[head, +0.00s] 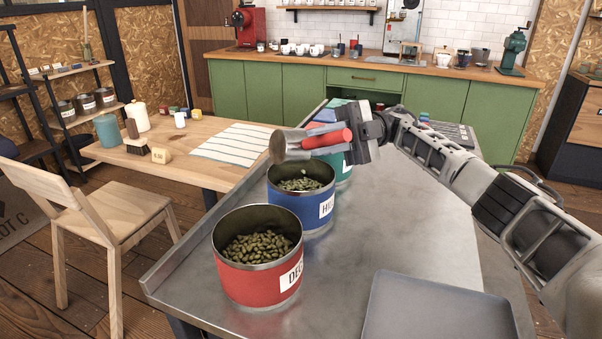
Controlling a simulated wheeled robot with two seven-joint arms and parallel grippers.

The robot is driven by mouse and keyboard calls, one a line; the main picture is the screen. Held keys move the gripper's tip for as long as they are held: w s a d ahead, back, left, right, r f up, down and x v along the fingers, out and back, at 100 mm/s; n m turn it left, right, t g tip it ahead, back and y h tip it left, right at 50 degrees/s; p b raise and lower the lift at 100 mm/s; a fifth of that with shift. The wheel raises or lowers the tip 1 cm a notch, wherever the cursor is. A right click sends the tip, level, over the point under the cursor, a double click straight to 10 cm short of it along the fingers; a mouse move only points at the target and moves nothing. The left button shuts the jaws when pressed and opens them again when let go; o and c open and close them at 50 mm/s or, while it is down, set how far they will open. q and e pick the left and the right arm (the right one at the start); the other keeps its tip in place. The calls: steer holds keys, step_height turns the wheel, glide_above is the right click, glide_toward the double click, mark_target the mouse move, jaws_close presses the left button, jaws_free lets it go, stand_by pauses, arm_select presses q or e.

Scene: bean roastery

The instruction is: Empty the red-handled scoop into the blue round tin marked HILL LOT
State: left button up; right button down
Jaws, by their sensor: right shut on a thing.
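The red-handled scoop (292,147) is held by my right gripper (345,136), which is shut on its red handle. The metal scoop head points left, above the far side of the blue round tin (297,208). The scoop looks tipped, and its inside is hidden from this view. The blue tin stands open on the metal table with greenish beans in it. Its white label shows only the start, "HI", with the rest turned away. My left gripper is not in the head view.
A red tin (258,277) of beans stands nearer, and a teal tin (343,172) stands behind the blue one. A grey tray (435,310) lies at the front right. The metal table (400,230) is clear between tins and tray. A wooden table and chair (95,210) stand left.

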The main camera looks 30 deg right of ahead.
steer(key=shift+d, duration=0.15)
steer(key=shift+d+f+y+b, duration=0.1)
steer(key=shift+d+y+b, duration=0.15)
steer(key=shift+y+b, duration=0.4)
stand_by(0.4)
